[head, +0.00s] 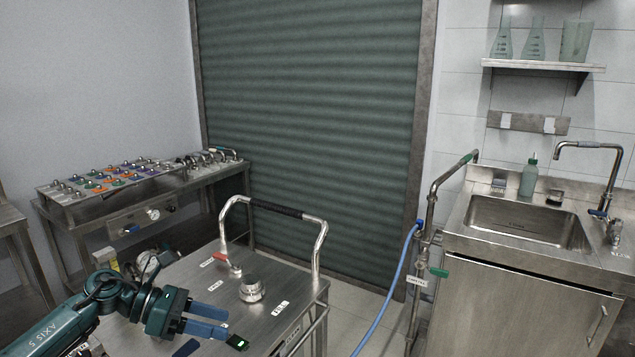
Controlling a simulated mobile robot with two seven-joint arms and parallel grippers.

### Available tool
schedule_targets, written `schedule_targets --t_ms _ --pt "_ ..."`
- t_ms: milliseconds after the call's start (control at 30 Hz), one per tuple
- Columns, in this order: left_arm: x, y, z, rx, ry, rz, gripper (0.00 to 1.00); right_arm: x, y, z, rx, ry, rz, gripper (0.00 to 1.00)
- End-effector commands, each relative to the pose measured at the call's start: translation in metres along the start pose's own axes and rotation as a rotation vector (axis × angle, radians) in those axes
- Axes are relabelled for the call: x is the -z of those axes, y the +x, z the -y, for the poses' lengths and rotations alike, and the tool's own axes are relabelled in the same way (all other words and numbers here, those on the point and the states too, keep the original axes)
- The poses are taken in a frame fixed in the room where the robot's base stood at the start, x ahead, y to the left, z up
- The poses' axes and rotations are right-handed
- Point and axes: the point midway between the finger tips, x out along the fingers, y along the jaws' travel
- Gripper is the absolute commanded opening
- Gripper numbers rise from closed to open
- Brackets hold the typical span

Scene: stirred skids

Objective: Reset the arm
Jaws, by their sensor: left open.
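My left arm comes in from the lower left, teal with dark joints. My left gripper (208,320) has two blue fingers held apart with nothing between them. It is over the near left part of a steel skid top (262,325). A round metal knob or dial (252,289) stands on that top, to the upper right of the fingers and apart from them. A red-handled valve (229,264) sits farther back on the same top. My right gripper is not in view.
A bent pipe handle (273,207) rises behind the skid top. A bench with coloured fittings (110,178) stands at the back left. A blue hose (392,289) hangs from a standpipe, beside a sink unit (530,225) at right. A shutter (310,110) closes the back.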

Motion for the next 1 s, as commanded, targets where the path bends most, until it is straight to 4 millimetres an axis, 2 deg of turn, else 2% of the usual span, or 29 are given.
schedule_targets --t_ms 33,133,267,367,467,600,733,767,867,1000 --pt "0.003 0.033 0.018 0.04 -0.131 0.125 0.53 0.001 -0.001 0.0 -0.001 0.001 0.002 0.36" --pt "0.0 0.072 0.043 0.088 -0.432 0.37 0.53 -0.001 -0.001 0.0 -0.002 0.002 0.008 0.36" --pt "0.007 0.097 0.064 0.14 -0.901 0.664 0.53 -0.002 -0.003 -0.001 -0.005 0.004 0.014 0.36" --pt "0.029 0.103 0.072 0.163 -1.305 0.869 0.53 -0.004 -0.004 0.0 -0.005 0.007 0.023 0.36" --pt "0.069 0.105 0.081 0.167 -1.734 1.056 0.53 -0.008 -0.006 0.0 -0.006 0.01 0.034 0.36" --pt "0.139 0.105 0.105 0.139 -2.314 1.281 0.53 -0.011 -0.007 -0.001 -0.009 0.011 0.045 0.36" --pt "0.194 0.107 0.139 0.09 -2.724 1.426 0.53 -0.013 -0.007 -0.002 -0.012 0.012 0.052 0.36" --pt "0.203 0.107 0.145 -0.08 2.781 -1.443 0.53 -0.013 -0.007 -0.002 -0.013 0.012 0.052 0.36" --pt "0.223 0.108 0.164 -0.043 2.644 -1.345 0.53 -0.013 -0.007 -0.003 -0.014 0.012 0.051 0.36" --pt "0.233 0.109 0.172 -0.026 2.581 -1.3 0.53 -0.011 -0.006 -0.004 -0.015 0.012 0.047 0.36"
